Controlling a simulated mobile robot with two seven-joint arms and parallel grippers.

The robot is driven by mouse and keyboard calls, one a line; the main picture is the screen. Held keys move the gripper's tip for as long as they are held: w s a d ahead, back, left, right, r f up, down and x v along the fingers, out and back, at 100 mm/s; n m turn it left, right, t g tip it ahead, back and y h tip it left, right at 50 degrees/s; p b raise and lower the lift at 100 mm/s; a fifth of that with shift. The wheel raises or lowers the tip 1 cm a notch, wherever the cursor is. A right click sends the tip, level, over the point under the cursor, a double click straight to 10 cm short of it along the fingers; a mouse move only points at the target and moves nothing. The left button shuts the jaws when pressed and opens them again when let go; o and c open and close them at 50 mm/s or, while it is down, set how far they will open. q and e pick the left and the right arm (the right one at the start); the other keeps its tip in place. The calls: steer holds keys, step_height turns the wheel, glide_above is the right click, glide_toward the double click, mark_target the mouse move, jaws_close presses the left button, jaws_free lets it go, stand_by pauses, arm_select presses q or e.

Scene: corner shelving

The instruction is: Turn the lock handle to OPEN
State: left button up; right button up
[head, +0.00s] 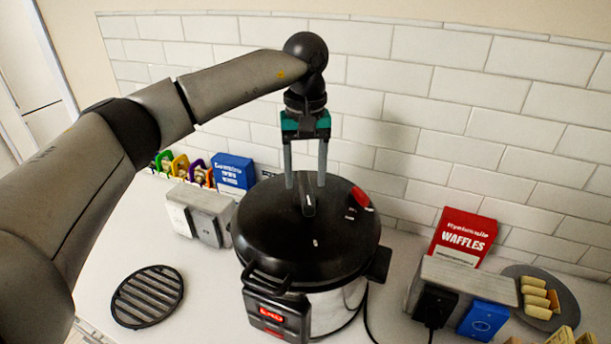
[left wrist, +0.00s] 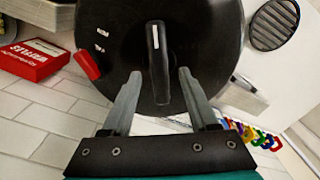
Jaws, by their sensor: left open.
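The lock handle (head: 308,198) is a black bar with a white mark, on the black lid (head: 275,235) of a pressure cooker. In the left wrist view the handle (left wrist: 158,62) points away from me, between the fingertips. My left gripper (head: 306,184) comes down from above, open, with one finger on each side of the handle; whether a finger touches it I cannot tell. It also shows in the left wrist view (left wrist: 160,80). A red piece (head: 361,197) sits at the lid's right rim, near small white lettering. My right gripper is not in view.
A round black trivet (head: 147,297) lies left of the cooker. A grey outlet box (head: 205,212) and a blue box (head: 233,173) stand behind it. At right are a waffles box (head: 463,237), another outlet block (head: 470,277) and a plate (head: 565,298) of food. A tiled wall is behind.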

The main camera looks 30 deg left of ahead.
arm_select(q)
steer(key=shift+f, duration=0.65)
jaws_close()
